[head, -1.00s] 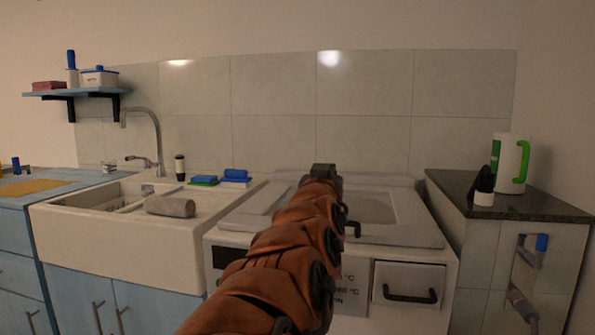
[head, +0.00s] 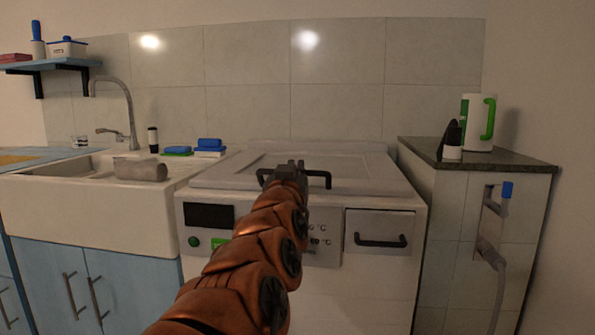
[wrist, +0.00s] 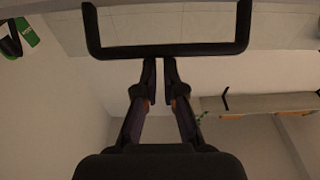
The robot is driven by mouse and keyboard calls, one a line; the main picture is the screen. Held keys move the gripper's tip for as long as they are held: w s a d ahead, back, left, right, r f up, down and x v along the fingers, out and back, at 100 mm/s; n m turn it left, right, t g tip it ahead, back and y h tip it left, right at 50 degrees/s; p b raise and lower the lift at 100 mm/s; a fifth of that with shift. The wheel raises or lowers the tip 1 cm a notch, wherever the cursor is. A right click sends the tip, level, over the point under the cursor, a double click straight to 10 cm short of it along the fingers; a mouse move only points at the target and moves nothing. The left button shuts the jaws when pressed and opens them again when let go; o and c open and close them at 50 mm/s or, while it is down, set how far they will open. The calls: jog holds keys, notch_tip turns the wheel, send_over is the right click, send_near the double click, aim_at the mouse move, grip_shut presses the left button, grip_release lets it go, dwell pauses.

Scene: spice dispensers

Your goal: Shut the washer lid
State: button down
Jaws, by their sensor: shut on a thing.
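The washer lid (head: 235,180) is a wide grey panel that looks about level on top of the white washer (head: 375,285). I cannot tell whether a small gap is left under its front edge. Its black bar handle (head: 322,173) sits along the front edge. My gripper (head: 288,165) is at this handle, its orange arm reaching in from the front. In the wrist view the handle (wrist: 95,40) spans the top, and the fingers of my gripper (wrist: 160,62) are nearly together at its bar. They hide their exact contact with it.
A sink (head: 90,215) with a grey roll (head: 140,169) stands to the left. A dark-topped counter (head: 510,163) on the right carries a white and green jug (head: 477,122). A drawer with a black handle (head: 380,241) is in the washer front.

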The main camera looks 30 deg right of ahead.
jog(key=shift+s+d+f+g, duration=0.1)
jog(key=shift+d+f+g, duration=0.2)
jog(key=shift+f, duration=0.5)
jog(key=shift+s+d+f+g, duration=0.1)
jog(key=shift+d+f, duration=0.25)
jog(key=shift+f, duration=0.45)
jog(key=shift+r, duration=0.1)
notch_tip(320, 180, up, 13)
jog(key=a, duration=0.1)
jog(key=shift+a+t, duration=0.15)
jog(key=shift+t, duration=0.25)
jog(key=shift+p, duration=0.3)
jog(key=s+f+g+y+p, duration=0.55)
jog(key=f+p, duration=0.25)
jog(key=p, duration=0.8)
jog(key=s+a+f+n+g+y+p, duration=0.2)
jog(key=s+a+g+y+p, duration=0.25)
jog(key=p, duration=0.45)
jog(key=s+a+r+n+g+y+p, duration=0.1)
jog(key=s+a+r+n+g+p, duration=0.1)
jog(key=s+a+p, duration=0.5)
jog(key=s+a+r+n+g+y+p, duration=0.2)
jog(key=s+a+n+g+p, duration=0.2)
jog(key=s, duration=0.9)
jog(key=a+p, duration=0.3)
jog(key=p, duration=0.2)
jog(key=shift+s+r+g+p, duration=0.2)
jog(key=shift+r+g+p, duration=0.1)
jog(key=shift+p, duration=0.1)
